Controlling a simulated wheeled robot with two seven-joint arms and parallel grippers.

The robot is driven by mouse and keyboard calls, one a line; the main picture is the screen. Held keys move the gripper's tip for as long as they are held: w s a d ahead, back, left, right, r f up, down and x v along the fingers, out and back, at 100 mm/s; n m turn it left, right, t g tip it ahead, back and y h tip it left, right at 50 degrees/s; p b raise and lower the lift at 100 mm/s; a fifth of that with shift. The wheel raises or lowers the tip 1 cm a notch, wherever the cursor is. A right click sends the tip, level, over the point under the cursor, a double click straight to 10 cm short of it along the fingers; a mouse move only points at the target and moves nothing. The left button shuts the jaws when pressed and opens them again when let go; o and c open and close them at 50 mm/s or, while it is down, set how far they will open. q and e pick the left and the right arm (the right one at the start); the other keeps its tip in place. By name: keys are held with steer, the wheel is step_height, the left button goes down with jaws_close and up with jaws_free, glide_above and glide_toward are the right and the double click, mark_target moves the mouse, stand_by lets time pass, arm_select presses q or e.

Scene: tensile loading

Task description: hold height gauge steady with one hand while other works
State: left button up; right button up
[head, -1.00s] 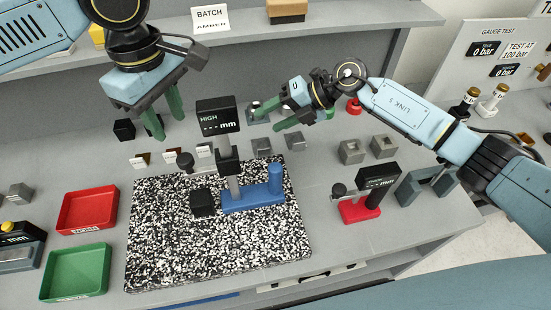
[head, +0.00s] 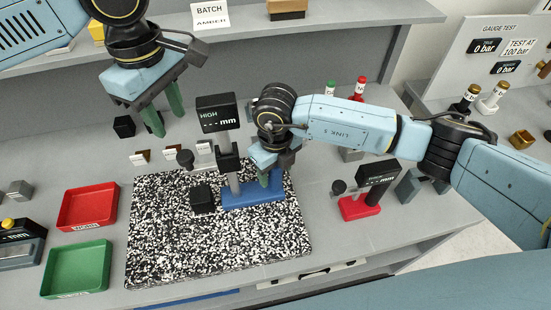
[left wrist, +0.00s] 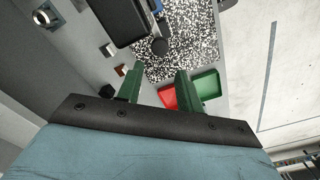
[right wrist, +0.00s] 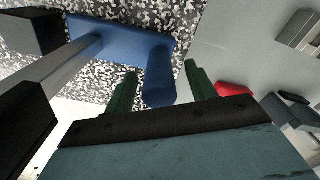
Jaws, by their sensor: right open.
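The height gauge has a blue base (head: 240,198), a grey post and a black display (head: 217,113) reading "HIGH". It stands upright on the black-and-white speckled plate (head: 215,245). My right gripper (head: 270,180) is low over the right end of the base. In the right wrist view its open green fingers stand on either side of the blue upright (right wrist: 159,80), with gaps showing. The head view hides most of that upright. My left gripper (head: 163,112) is open and empty, above and left of the display. A black block (head: 202,199) sits on the plate.
A red tray (head: 88,208) and a green tray (head: 76,270) lie left of the plate. A smaller red-based gauge (head: 355,207) stands to its right. Small blocks with cards line its back edge. The plate's front half is clear.

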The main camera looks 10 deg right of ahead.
steer(key=shift+f, duration=1.4)
steer(key=shift+c, duration=0.5)
